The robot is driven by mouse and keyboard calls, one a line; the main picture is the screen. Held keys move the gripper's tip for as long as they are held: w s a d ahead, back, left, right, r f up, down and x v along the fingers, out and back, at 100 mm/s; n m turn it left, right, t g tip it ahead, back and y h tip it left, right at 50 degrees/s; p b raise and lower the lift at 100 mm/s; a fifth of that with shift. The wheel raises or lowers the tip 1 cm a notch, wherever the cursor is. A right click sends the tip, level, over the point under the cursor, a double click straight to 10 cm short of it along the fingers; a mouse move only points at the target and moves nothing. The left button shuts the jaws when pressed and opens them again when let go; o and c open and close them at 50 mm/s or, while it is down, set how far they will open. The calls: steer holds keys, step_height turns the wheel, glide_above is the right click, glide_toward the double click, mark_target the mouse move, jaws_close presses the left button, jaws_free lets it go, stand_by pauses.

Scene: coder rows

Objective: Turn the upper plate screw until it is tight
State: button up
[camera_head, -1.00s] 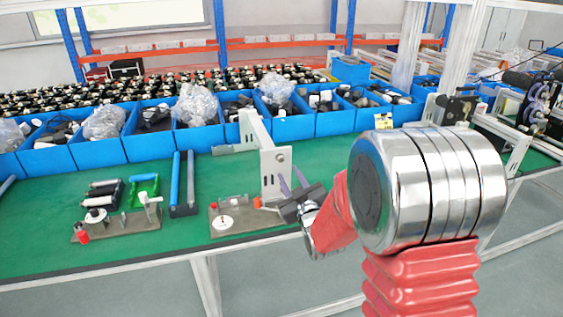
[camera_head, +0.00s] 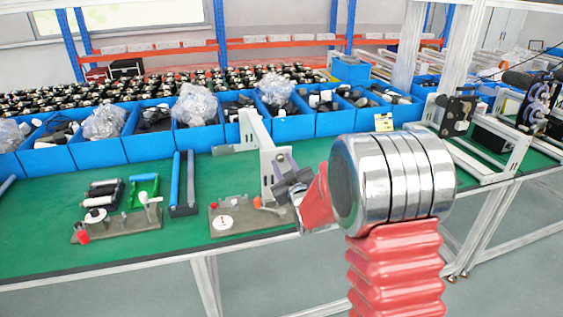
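No screw can be made out for certain at this size. A grey-brown fixture plate (camera_head: 262,222) lies on the green bench, with a white disc (camera_head: 225,222), a red knob and an orange knob (camera_head: 257,202) on it. A second, similar plate (camera_head: 120,225) lies to its left. A white upright bracket (camera_head: 270,168) stands behind the nearer plate.
Blue bins (camera_head: 95,148) with parts and plastic bags line the back of the bench. A machine with reels (camera_head: 540,105) is at the right. Green bench surface (camera_head: 40,235) is clear at the left front.

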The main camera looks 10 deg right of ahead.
steer(key=shift+c, duration=0.3)
stand_by(0.4)
jaws_close()
steer(key=m, duration=0.9)
steer(key=shift+m, duration=0.4)
steer(key=shift+o, duration=0.3)
jaws_free()
